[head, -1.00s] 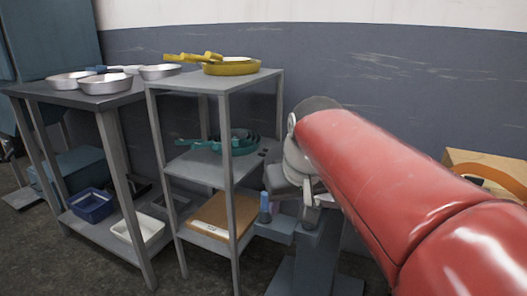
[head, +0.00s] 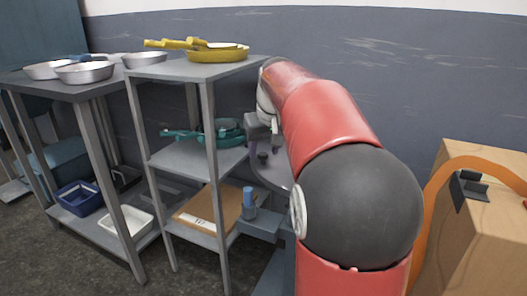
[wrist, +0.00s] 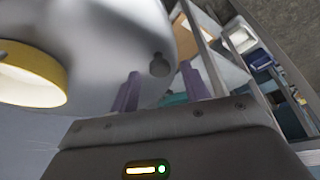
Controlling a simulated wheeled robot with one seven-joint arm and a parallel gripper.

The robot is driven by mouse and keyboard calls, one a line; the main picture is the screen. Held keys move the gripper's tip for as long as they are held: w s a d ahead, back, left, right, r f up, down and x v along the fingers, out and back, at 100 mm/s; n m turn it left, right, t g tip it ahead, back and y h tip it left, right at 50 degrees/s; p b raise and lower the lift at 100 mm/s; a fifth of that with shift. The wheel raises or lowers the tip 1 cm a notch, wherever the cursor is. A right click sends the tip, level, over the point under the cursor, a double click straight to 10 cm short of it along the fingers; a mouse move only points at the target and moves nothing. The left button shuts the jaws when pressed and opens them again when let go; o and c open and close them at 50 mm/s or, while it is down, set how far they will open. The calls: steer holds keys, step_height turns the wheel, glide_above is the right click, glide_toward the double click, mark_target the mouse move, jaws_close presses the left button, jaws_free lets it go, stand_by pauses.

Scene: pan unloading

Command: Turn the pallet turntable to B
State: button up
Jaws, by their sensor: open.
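The grey round turntable plate (head: 272,172) shows in part beside the shelf rack, with my red arm hiding its right side. In the wrist view a large pale grey surface (wrist: 100,50), seemingly the plate, fills the upper left. A dark round knob (wrist: 159,66) stands on it. My gripper (wrist: 160,88) is open, its two purple fingers apart with the knob in view between and beyond them; whether they touch it I cannot tell. In the head view my gripper (head: 262,138) is over the plate's left edge, partly hidden. No letter B is readable.
The rack holds yellow pans (head: 217,54) on top, teal pans (head: 218,132) mid-level and a brown board (head: 208,207) below. A blue-topped post (head: 248,196) stands beside it. A cardboard box (head: 470,215) is at right.

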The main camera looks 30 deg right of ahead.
steer(key=shift+w+f, duration=0.15)
steer(key=shift+f, duration=0.2)
jaws_close()
steer(key=shift+s, duration=0.25)
